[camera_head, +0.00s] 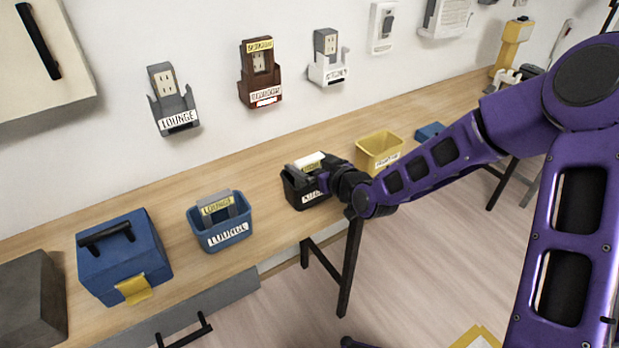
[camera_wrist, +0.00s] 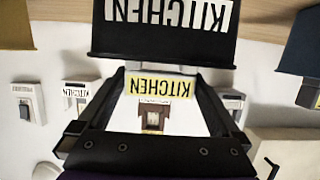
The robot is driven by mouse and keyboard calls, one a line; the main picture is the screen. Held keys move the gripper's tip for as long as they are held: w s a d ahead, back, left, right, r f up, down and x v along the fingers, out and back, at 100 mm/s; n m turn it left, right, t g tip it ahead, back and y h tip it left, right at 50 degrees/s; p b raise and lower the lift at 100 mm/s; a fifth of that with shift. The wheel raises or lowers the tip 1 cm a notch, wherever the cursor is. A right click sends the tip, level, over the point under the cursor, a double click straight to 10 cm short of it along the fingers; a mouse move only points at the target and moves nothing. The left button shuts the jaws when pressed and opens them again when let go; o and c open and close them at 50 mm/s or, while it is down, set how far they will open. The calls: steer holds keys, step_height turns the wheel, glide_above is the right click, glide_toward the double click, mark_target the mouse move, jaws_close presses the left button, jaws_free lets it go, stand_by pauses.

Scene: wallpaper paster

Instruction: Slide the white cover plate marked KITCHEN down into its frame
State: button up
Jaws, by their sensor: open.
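The white cover plate (camera_head: 307,160) stands upright in a black bin marked KITCHEN (camera_head: 310,196) on the bench. Its yellow KITCHEN label shows in the wrist view (camera_wrist: 160,86), upside down there. My gripper (camera_head: 325,177) is at the bin's right side in the head view, close to the plate. In the wrist view my open gripper (camera_wrist: 159,76) has one finger on each side of the label; I cannot tell whether they touch the plate. The white frame marked KITCHEN (camera_head: 328,72) is on the wall around a grey socket, with no plate in it.
The grey LOUNGE frame (camera_head: 175,113) and brown BEDROOM frame (camera_head: 261,82) are on the wall. A blue LOUNGE bin (camera_head: 222,229) stands left of the black bin, a yellow bin (camera_head: 380,151) right. A blue box (camera_head: 124,262) stands farther left.

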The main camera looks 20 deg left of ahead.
steer(key=c, duration=1)
